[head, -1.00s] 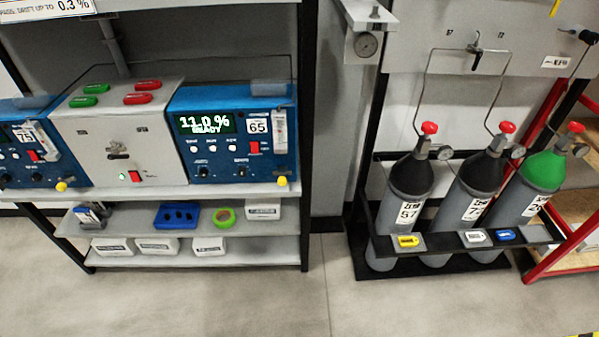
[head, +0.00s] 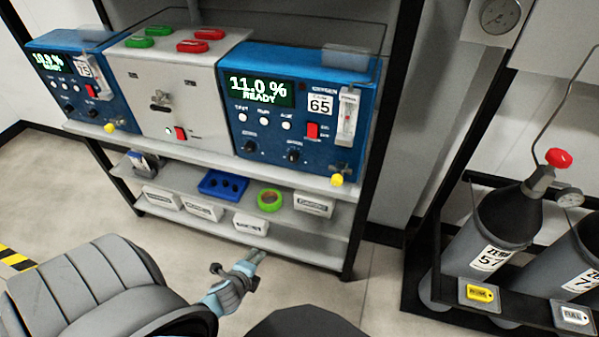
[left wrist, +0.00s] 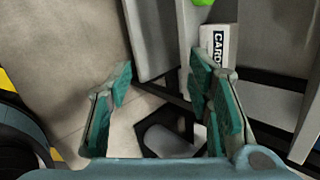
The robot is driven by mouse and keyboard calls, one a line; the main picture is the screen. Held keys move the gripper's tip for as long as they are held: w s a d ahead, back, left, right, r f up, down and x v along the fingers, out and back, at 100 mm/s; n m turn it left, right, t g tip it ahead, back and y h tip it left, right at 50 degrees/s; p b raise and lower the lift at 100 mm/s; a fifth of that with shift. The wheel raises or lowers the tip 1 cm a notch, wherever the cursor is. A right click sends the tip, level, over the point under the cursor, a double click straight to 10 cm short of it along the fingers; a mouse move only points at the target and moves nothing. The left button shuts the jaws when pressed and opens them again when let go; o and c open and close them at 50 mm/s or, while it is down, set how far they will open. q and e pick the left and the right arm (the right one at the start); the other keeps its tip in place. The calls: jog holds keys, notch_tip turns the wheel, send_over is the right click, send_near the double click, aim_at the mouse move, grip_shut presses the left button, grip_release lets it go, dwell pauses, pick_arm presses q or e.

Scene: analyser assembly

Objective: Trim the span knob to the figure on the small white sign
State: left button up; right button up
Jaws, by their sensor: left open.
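The right blue analyser (head: 300,105), labelled 65, stands on the upper shelf and reads 11.0 % READY. Its front has two black knobs, a left one (head: 250,147) and a right one (head: 293,156); their captions are too small to read, so I cannot tell which is span. A left blue analyser (head: 68,85), labelled 75, reads 10.9 % READY. No small white sign with a target figure is readable now. My left gripper (head: 248,268) is open and empty, low in front of the shelves; its spread teal fingers (left wrist: 160,88) show in the left wrist view. My right gripper is out of view.
A grey box (head: 160,90) with red and green tags stands between the analysers. Gas cylinders (head: 492,240) stand at right. The floor between is clear.

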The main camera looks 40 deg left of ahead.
pick_arm(q)
jog(key=w+a+r+m+t+y+b, duration=0.1)
jog(key=w+r+m+t+b, duration=0.35)
jog(key=w+m, duration=0.2)
jog(key=m+t+b, duration=0.4)
jog(key=m+t, duration=0.1)
jog(key=m, duration=0.3)
send_near(292, 160)
jog(key=shift+y, duration=0.4)
jog(key=b+x, duration=0.1)
jog(key=x, duration=0.7)
jog(key=shift+w+d+f, duration=0.1)
jog(key=shift+w+f, duration=0.1)
jog(key=shift+w, duration=0.6)
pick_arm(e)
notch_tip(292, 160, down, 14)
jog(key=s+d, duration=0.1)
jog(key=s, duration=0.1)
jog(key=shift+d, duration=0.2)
pick_arm(q)
jog(key=shift+c, duration=0.9)
grip_shut()
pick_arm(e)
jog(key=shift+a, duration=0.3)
